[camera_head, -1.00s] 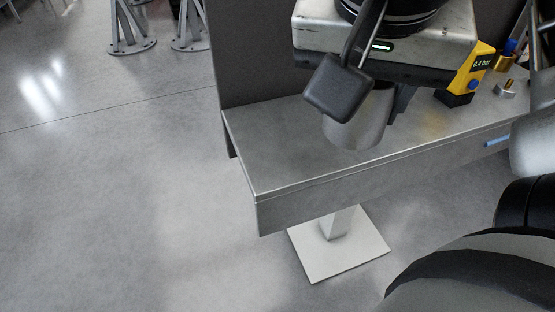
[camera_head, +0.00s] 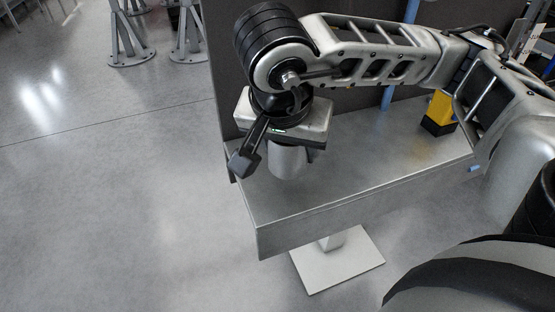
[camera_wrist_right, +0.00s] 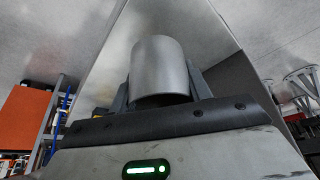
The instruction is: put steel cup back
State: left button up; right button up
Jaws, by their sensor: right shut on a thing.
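The steel cup (camera_head: 287,163) is a plain grey cylinder at the left end of the metal bench (camera_head: 345,182). My right gripper (camera_head: 287,148) is shut on it from above. In the right wrist view the cup (camera_wrist_right: 159,66) sits between the two dark fingers of the gripper (camera_wrist_right: 160,92). The cup's upper part is hidden by the gripper body in the head view. Its lower end appears over the bench top; I cannot tell if it touches. My left gripper is not in view.
A yellow and black device (camera_head: 439,113) stands on the bench further right. A dark panel rises behind the bench. The bench top around the cup and to its right is largely clear. The bench's front and left edges are close to the cup.

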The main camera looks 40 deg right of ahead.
aim_at(280, 151)
jog(key=shift+w+f, duration=0.6)
jog(key=shift+f, duration=0.3)
jog(key=shift+w+f, duration=0.35)
jog(key=shift+w, duration=0.15)
jog(key=f, duration=0.3)
jog(key=shift+w+f, duration=0.35)
jog(key=shift+f, duration=0.05)
